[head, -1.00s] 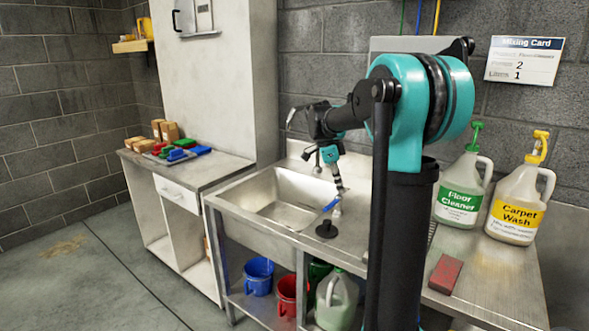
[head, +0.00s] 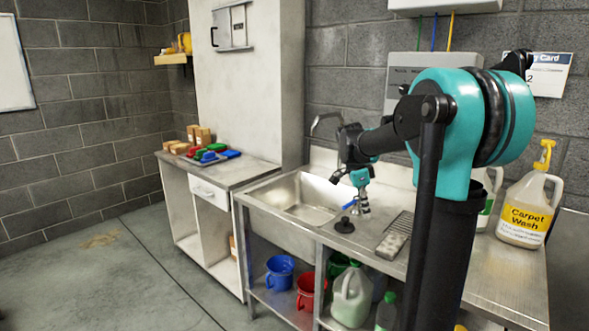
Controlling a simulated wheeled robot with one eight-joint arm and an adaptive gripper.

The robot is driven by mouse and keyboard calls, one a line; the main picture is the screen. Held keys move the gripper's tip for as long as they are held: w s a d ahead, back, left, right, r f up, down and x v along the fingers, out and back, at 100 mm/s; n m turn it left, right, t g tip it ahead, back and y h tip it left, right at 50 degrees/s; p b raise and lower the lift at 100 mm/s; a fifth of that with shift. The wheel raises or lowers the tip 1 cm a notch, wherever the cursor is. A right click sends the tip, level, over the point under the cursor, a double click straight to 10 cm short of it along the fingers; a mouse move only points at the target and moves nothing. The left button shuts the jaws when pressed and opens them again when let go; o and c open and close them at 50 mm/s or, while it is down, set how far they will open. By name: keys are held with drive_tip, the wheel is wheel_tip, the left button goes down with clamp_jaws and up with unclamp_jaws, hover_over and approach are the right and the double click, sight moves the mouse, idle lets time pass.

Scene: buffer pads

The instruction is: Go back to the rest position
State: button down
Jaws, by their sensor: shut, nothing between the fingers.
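My gripper (head: 362,211) hangs pointing down over the front right of the metal sink (head: 287,213), at the end of my arm. It looks small and far off, with its fingers shut and nothing seen between them. A small blue piece (head: 349,205) and a round black piece (head: 344,225) show just left of and below the fingertips. I cannot tell whether the gripper touches the blue piece.
A Carpet Wash jug (head: 524,212) stands on the right counter. My arm mostly hides the green-labelled jug (head: 490,195). A ribbed drain rack (head: 398,232) lies right of the sink. Colored pads (head: 208,155) and small boxes (head: 203,137) sit on the left cabinet. Buckets (head: 280,272) stand below. Floor at left is clear.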

drive_tip(key=s+a+f+n+t+y, duration=0.1)
drive_tip(key=s+f+n+t, duration=0.1)
drive_tip(key=s+f+n, duration=0.7)
drive_tip(key=s+a+f+n+t+y, duration=0.2)
drive_tip(key=s+f+n, duration=0.6)
drive_tip(key=s, duration=0.6)
drive_tip(key=shift+s+a+f+n, duration=0.3)
drive_tip(key=shift+s+f+n, duration=0.05)
drive_tip(key=shift+s+n, duration=0.05)
